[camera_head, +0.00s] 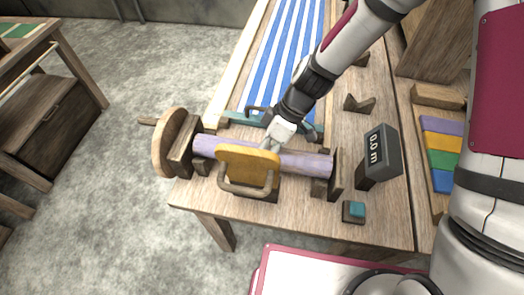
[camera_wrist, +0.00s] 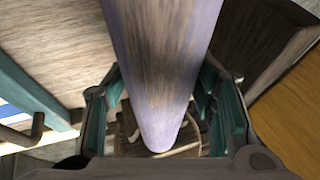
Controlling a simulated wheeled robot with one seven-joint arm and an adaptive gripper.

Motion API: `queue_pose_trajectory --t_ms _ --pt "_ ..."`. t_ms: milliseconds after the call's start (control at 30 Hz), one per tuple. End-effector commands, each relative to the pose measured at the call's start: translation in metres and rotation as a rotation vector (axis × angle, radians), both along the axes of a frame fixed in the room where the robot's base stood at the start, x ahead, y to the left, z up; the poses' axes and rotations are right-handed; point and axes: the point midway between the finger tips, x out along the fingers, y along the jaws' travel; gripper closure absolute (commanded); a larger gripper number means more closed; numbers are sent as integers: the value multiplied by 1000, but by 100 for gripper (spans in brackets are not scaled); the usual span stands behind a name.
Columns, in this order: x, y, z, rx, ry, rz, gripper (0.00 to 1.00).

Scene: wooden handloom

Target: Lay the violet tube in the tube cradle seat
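The violet tube (camera_head: 306,162) spans the table's front, roughly level, between a wooden block by the round wheel and an upright wooden block on the right. Dark notched supports (camera_head: 319,187), apparently the tube cradle seat, are under its ends. I cannot tell whether the tube rests on them. My gripper (camera_head: 272,145) is at the tube's middle, reaching down from behind. The yellow plate hides part of the tube and the fingertips. In the wrist view, the tube (camera_wrist: 162,80) runs between my teal-padded fingers. Whether they press on it is unclear.
The yellow plate (camera_head: 248,165) with a handle stands before the tube. The wheel (camera_head: 168,143) is left, a dark display (camera_head: 378,154) and a small teal-topped block (camera_head: 354,210) are right. Blue-striped cloth (camera_head: 285,50) lies behind. A notched block (camera_head: 359,103) stands behind right.

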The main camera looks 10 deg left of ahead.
Motion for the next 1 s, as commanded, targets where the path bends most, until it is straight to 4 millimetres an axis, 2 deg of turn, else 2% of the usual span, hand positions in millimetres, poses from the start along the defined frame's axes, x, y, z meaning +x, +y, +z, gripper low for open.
queue_pose_trajectory --t_ms 33,100,400,533,667,1000 --pt "0 0 0 0 0 0 38" --pt "0 0 0 0 0 0 25" --pt "0 0 0 0 0 0 25" --pt "3 -3 7 1 -3 -1 25" --pt "9 -11 25 1 -4 -3 25" --pt "27 -36 84 0 -4 -3 25"
